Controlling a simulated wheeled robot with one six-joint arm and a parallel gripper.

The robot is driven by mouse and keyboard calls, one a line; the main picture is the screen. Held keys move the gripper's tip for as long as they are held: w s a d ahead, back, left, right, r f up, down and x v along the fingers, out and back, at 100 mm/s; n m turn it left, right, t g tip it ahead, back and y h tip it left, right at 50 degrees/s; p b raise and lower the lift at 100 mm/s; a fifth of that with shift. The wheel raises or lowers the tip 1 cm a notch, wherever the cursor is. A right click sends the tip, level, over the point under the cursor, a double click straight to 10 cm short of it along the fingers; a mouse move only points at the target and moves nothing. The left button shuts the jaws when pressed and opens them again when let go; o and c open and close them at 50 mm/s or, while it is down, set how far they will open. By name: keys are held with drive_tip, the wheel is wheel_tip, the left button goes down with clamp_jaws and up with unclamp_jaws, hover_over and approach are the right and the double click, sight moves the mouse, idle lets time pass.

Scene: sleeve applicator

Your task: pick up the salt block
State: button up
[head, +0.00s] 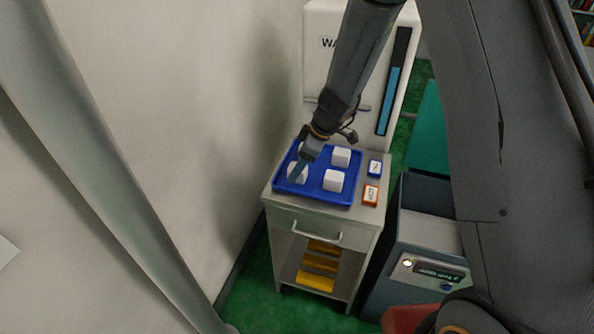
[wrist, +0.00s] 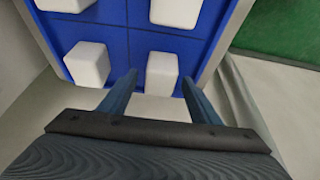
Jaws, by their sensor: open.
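Several white salt blocks sit in a blue tray (head: 318,191) on a small cabinet; two in plain sight are the back right block (head: 340,157) and the front right block (head: 333,181). My gripper (head: 296,174) is over the tray's front left block, which it partly covers in the head view. In the wrist view my gripper (wrist: 160,77) is open, with one white block (wrist: 162,68) showing between its fingertips. The fingers look apart from that block; how far above it they are I cannot tell. The back left block is mostly hidden behind my arm.
A white water dispenser (head: 323,70) stands behind the cabinet (head: 312,222). A dark machine (head: 430,262) stands to the right, and a wall is close on the left.

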drive_tip(key=shift+w+a+f, duration=0.1)
drive_tip(key=shift+a+f, duration=0.1)
drive_tip(key=shift+f, duration=0.4)
drive_tip(key=shift+c, duration=0.3)
drive_tip(key=c, duration=1.2)
drive_tip(key=shift+r, duration=0.1)
drive_tip(key=shift+c, duration=0.2)
